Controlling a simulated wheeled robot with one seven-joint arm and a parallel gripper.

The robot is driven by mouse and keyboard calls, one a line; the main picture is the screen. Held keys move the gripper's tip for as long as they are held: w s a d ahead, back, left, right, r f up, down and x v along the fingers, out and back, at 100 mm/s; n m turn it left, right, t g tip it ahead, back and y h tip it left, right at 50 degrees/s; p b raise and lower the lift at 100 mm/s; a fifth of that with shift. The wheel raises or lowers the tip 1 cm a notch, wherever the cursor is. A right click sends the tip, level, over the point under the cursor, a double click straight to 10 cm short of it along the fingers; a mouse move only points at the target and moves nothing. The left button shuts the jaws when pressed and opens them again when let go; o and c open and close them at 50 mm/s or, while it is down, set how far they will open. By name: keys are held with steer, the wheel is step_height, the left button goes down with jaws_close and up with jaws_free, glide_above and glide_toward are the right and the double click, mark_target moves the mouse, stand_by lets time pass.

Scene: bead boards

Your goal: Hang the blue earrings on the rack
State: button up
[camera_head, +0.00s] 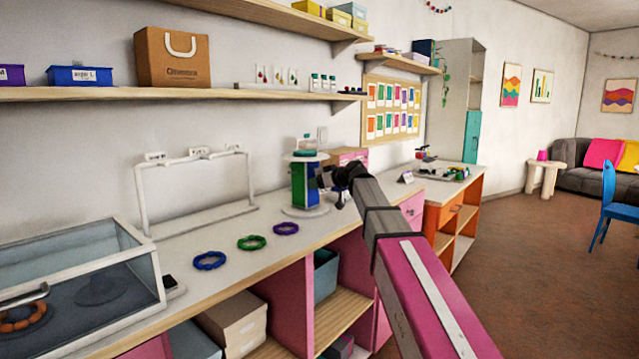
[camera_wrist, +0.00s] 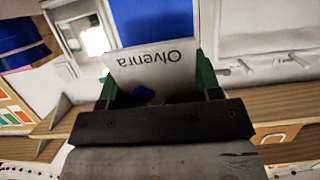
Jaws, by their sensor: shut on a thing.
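My gripper (camera_head: 327,178) is at the end of the outstretched arm, beside the round stand with blue and green panels (camera_head: 305,185) on the counter. In the wrist view my gripper (camera_wrist: 158,88) is shut on a white card (camera_wrist: 150,62) printed "Olvenra", shown upside down. A small blue piece (camera_wrist: 143,96) shows at the card near the jaws; I cannot tell clearly that it is an earring. A blue panel (camera_wrist: 150,20) is right behind the card. I cannot tell whether the card touches it.
A white wire frame (camera_head: 195,155) with small clips stands left on the counter. Blue (camera_head: 209,261), green (camera_head: 251,243) and purple (camera_head: 285,228) bead rings lie along the counter. A glass case (camera_head: 75,275) fills the near left. A wall shelf (camera_head: 180,94) runs above.

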steer(key=shift+w+a+f, duration=0.2)
steer(key=shift+w+a, duration=0.15)
steer(key=shift+a, duration=0.1)
stand_by(0.4)
steer(key=o, duration=1)
steer(key=shift+w, duration=0.15)
steer(key=shift+c, duration=0.8)
steer(key=shift+o, duration=1.1)
steer(key=shift+s+d+f, duration=0.25)
steer(key=shift+s+d, duration=0.35)
steer(key=shift+s+d+f, duration=0.15)
steer(key=shift+s+d, duration=0.95)
steer(key=shift+d, duration=0.25)
steer(key=shift+s+d+f, duration=0.1)
steer(key=shift+s+d, duration=0.95)
steer(key=shift+d, duration=0.25)
